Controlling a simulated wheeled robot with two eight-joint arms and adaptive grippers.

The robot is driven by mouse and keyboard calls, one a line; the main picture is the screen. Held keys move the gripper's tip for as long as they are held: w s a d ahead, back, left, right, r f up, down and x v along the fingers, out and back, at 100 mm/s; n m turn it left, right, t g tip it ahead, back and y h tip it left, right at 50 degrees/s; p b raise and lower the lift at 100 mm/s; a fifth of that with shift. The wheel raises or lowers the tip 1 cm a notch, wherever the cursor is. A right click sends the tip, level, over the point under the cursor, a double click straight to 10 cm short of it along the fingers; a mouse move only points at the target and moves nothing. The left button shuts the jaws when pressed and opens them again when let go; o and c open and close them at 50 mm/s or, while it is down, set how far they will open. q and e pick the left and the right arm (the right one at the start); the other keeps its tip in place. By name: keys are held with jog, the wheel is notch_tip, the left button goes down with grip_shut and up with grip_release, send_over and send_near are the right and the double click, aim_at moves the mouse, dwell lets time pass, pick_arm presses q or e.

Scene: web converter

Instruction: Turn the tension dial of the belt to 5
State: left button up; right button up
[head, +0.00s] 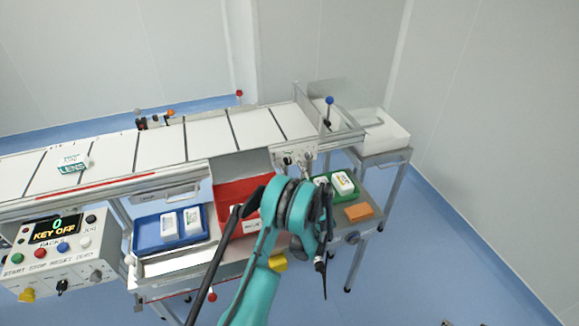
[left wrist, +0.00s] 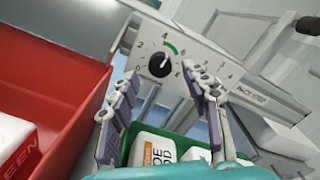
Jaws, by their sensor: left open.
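The black tension dial (left wrist: 160,66) is on a pale panel in the left wrist view, ringed by a number scale with a green arc at its upper right. A light mark shows on the knob, but its exact reading is too small to tell. My left gripper (left wrist: 161,80) is open, its two ridged fingers on either side of the view below the dial, with nothing between them. I cannot tell whether they touch the panel. In the head view the panel (head: 296,157) is at the belt's front edge, just above my teal arm. My right gripper is not in view.
A red bin (left wrist: 60,85) stands close on the left, and a green tray (left wrist: 132,150) with white boxes lies below. The head view also shows the conveyor belt (head: 160,149), a blue tray (head: 143,228), a control box reading KEY OFF (head: 60,255) and an orange block (head: 359,212).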

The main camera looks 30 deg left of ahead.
aim_at(289, 163)
pick_arm(q)
jog(key=shift+b+x, duration=0.35)
jog(key=shift+x, duration=1.4)
grip_shut()
jog(key=shift+m, duration=0.7)
grip_release()
